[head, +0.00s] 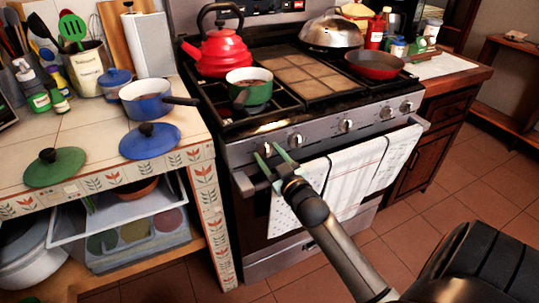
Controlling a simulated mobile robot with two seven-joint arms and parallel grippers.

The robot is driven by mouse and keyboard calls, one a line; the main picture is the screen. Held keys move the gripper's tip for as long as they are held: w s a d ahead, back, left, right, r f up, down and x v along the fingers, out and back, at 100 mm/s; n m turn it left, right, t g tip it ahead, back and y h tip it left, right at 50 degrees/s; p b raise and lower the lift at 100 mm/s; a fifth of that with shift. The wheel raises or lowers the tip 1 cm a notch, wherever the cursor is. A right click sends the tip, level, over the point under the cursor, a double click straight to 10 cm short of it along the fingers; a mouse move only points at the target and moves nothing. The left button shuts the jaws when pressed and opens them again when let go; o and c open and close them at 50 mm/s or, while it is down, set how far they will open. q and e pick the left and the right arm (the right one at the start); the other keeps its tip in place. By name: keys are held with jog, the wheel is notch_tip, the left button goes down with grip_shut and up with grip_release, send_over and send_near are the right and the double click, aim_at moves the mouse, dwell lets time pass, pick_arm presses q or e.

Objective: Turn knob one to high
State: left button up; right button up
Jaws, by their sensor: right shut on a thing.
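The stove (232,153) stands in the middle with a row of knobs along its silver front panel. Knob one (267,148) is the leftmost of them. My right gripper (268,154) reaches up from the lower right, and its two green fingers are around this knob, shut on it. The fingers partly hide the knob, and I cannot read its setting. My left gripper is not in view.
White towels (345,168) hang on the oven handle just right of my right gripper. A red kettle (222,52), a green pot (249,87) and a red pan (374,65) are on the stove. The tiled counter (95,122) stands at the left. Floor is clear at the right.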

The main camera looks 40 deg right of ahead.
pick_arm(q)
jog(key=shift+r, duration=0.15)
pick_arm(e)
jog(key=n+p, duration=0.2)
jog(key=shift+r+n, duration=0.1)
jog(key=shift+n, duration=0.3)
jog(key=shift+a+n+p, duration=0.1)
jog(key=shift+n+p, duration=0.45)
jog(key=shift+n, duration=0.65)
jog(key=shift+n+p, duration=0.3)
jog(key=shift+n, duration=0.7)
jog(key=shift+f+n, duration=0.2)
jog(key=shift+n, duration=0.4)
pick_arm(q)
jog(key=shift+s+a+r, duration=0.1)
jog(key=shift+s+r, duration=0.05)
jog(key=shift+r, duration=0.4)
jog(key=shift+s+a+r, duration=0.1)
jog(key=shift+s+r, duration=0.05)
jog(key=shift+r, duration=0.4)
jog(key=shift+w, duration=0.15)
pick_arm(e)
jog(key=shift+n, duration=0.3)
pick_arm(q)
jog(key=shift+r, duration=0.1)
pick_arm(e)
jog(key=o, duration=1.4)
jog(key=shift+s, duration=0.1)
